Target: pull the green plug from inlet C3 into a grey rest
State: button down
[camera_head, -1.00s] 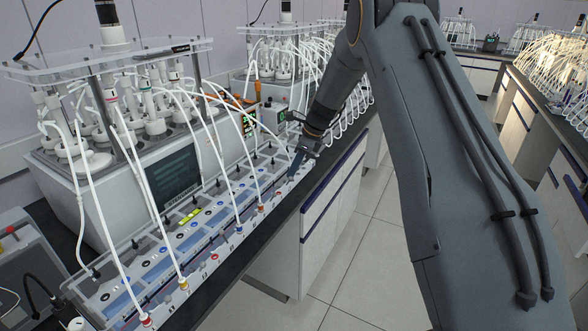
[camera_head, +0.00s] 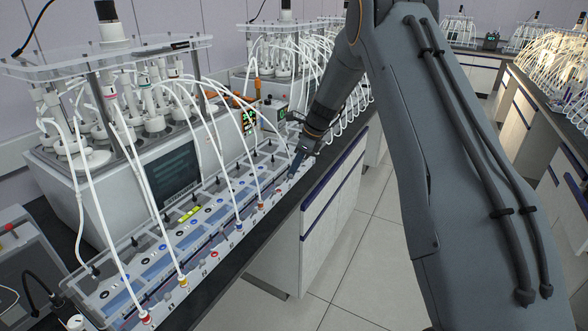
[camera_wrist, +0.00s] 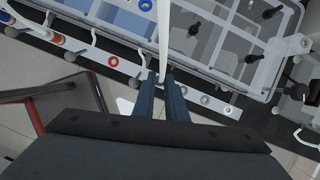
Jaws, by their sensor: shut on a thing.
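My gripper (camera_head: 294,172) is at the far right end of the long clear-walled inlet rack (camera_head: 215,262), over its front rail. In the wrist view, my gripper (camera_wrist: 160,76) is shut at the foot of a white tube (camera_wrist: 165,30). The plug on this tube's end is hidden between the fingers, and no green shows there. I cannot tell whether the plug sits in a hole or is clear of the rail. Round grey fittings (camera_wrist: 205,100) lie on the rail just right of my fingers. I cannot read the C3 mark.
A red ring (camera_wrist: 113,61) lies left of my fingers, and an orange-banded plug (camera_wrist: 58,39) stands farther left. Several black knobs stand along the rack. Other white tubes arch from the reactor unit (camera_head: 170,175) to the rail. The floor aisle (camera_head: 345,255) is clear.

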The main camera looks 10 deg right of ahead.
jog(key=c, duration=1.7)
grip_release()
jog(key=shift+r, duration=0.1)
jog(key=b+v, duration=0.3)
jog(key=v, duration=0.5)
jog(key=s+f+n+h, duration=0.1)
jog(key=s+n, duration=0.6)
jog(key=s, duration=0.5)
jog(key=s+f+n+h, duration=0.1)
jog(key=s+f+n, duration=0.1)
jog(key=s+n, duration=0.6)
jog(key=s+f+n+h+b, duration=0.1)
jog(key=s+n, duration=0.7)
jog(key=s, duration=0.9)
jog(key=shift+f+h, duration=0.4)
jog(key=shift+h, duration=0.1)
